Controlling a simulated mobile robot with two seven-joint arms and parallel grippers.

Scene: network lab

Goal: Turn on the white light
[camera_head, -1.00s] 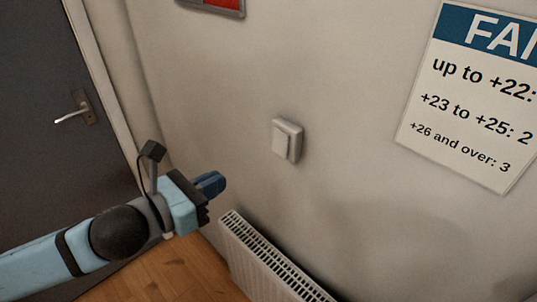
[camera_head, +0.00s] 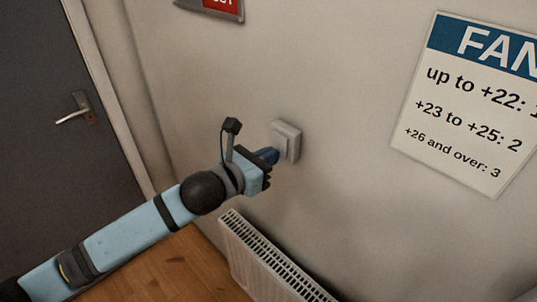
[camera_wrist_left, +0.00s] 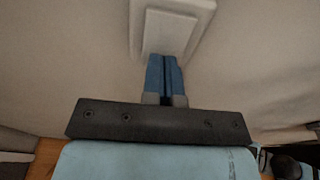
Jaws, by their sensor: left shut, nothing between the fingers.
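A white wall switch (camera_head: 289,139) with a square frame and a rocker plate is on the wall, right of centre in the head view. It also shows at the top of the left wrist view (camera_wrist_left: 171,30). My left gripper (camera_head: 272,155) is shut and empty, with its blue fingertips at the lower left part of the switch. In the left wrist view the closed fingers (camera_wrist_left: 164,72) point at the lower edge of the rocker. I cannot tell whether they touch it. My right gripper is in neither view. No lamp shows.
A white radiator (camera_head: 262,258) stands below the switch against the wall. A dark door (camera_head: 60,130) with a metal handle (camera_head: 74,110) is at the left. A paper sign (camera_head: 470,110) and a red sign (camera_head: 222,5) hang on the wall. The wall around the switch is clear.

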